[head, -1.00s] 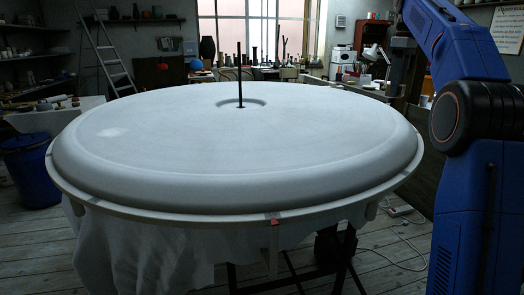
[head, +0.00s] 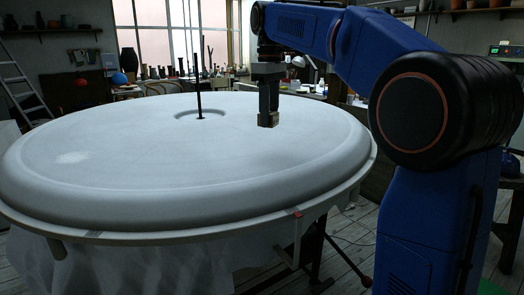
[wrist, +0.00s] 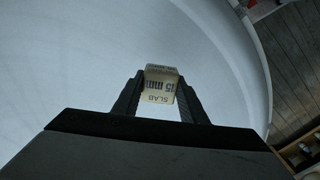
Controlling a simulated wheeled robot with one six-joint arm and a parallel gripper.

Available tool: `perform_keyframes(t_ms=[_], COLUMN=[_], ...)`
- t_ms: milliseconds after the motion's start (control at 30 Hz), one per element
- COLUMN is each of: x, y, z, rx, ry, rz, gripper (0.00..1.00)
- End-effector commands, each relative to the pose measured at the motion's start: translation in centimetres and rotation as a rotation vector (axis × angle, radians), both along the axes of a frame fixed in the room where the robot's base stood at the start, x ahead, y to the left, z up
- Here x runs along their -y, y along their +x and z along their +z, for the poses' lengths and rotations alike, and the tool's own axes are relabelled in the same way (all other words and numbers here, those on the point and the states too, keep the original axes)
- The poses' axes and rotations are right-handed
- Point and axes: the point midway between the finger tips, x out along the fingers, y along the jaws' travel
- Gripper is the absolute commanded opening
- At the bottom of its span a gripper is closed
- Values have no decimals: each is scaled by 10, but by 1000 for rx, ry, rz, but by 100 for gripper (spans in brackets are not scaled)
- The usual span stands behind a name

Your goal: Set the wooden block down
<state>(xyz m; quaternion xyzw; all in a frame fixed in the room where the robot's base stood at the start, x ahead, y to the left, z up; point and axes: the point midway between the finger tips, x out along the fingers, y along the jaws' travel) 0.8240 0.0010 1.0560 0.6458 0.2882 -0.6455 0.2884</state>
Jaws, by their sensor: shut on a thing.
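The wooden block (wrist: 159,86) is pale, with dark printed lettering reading "SLAB" and "15 min" in the wrist view. My gripper (wrist: 159,92) is shut on it, one finger on each side. In the head view my gripper (head: 269,118) points down over the right part of the big round white plaster surface (head: 150,165).
A thin dark rod (head: 199,80) stands upright in a round hollow near the middle of the plaster. The plaster's raised rim (head: 120,207) runs around its edge. The plaster around the block is bare. Shelves and benches with pots stand behind.

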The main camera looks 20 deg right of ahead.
Motion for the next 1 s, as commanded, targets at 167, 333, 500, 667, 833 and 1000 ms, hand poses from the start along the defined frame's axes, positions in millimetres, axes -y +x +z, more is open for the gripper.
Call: perform_keyframes(t_ms=[167, 333, 500, 667, 833, 1000], x=[0, 0, 0, 1, 0, 0], y=[0, 0, 0, 0, 0, 0], z=[-30, -45, -56, -78, -87, -87], rx=[-3, -1, -1, -1, 0, 0], ry=[0, 0, 0, 0, 0, 0], rz=[0, 0, 0, 0, 0, 0], gripper=[16, 16, 16, 16, 16, 16])
